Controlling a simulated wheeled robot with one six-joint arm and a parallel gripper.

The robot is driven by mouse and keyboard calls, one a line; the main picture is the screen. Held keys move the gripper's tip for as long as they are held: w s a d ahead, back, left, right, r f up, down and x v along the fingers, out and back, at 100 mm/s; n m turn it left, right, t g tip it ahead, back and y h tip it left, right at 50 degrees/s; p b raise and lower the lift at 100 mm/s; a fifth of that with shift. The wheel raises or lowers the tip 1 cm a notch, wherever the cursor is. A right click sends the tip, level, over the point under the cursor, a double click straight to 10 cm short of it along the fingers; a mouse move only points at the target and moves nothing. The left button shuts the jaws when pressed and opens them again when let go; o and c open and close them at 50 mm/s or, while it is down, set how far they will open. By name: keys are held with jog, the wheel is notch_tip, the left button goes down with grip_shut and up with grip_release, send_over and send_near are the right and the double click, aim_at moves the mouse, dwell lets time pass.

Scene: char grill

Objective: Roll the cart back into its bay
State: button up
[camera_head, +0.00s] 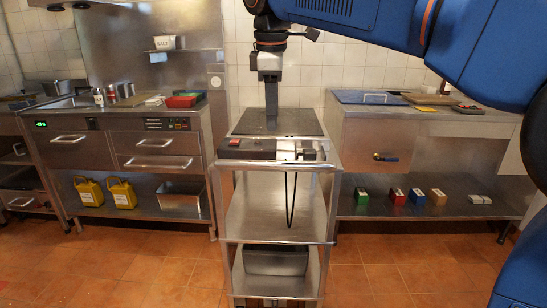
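The steel cart (277,216) stands upright in the middle, with open shelves and a dark flat plate (290,121) on top. Its front has a control strip (270,149) with a red switch, and a black cable loop hangs below. The bay is the gap between the left counter (140,150) and the right counter (420,135); the cart stands at this gap with its front nearer to me than the counter fronts. My gripper (271,127) points down at the cart top, just behind the control strip. The fingers show edge-on, so their opening and any contact are unclear.
Yellow jugs (122,194) and a steel pan (180,197) sit on the left lower shelf. Small coloured boxes (397,196) sit on the right lower shelf. The tiled floor (380,275) in front is clear. My blue arm covers the upper right.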

aim_at(273, 162)
jog(key=f, duration=0.4)
jog(key=w+f, duration=0.1)
jog(key=f, duration=0.3)
jog(key=w+f, duration=0.1)
jog(key=f, duration=0.4)
jog(key=shift+w, duration=0.25)
grip_shut()
